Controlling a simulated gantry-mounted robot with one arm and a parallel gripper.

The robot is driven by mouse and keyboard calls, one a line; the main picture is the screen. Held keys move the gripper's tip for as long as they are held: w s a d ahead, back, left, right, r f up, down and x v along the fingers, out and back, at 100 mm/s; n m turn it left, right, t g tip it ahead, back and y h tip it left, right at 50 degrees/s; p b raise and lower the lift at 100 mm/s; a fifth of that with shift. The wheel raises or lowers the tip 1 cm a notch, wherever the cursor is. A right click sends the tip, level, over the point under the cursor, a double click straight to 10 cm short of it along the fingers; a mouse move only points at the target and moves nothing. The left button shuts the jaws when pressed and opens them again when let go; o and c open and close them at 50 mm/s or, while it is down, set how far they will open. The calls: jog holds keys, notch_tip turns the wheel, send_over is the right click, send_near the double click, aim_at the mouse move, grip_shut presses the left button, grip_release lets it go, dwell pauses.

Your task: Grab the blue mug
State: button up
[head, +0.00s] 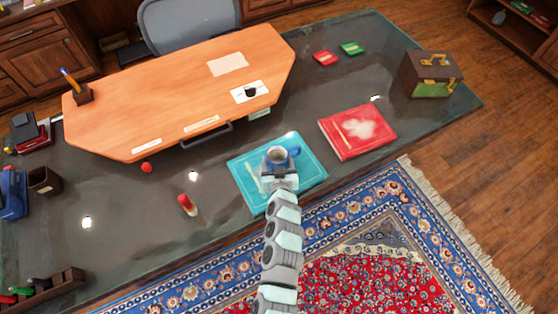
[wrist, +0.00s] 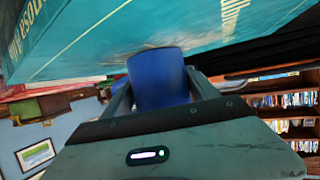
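The blue mug (head: 277,157) with a pale inside stands on the teal book (head: 307,183) at the desk's front edge. Its handle points right in the head view. My gripper (head: 280,172) is at the mug's near side, low over the book. In the wrist view the blue mug (wrist: 158,78) fills the space between the two fingers of my gripper (wrist: 160,85), one on each side. Whether the fingers press on the mug or only flank it cannot be told. The teal book (wrist: 90,35) shows right beside the mug there.
A red book (head: 357,131) lies to the right and a red-and-white cylinder (head: 187,204) stands to the left. An orange wooden desk pad (head: 160,95) lies behind. A brown box (head: 430,74) stands at the far right. Bare dark desktop lies around the teal book.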

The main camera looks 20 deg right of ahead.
jog(key=c, duration=1.2)
jog(key=shift+c, duration=0.3)
jog(key=shift+r, duration=0.1)
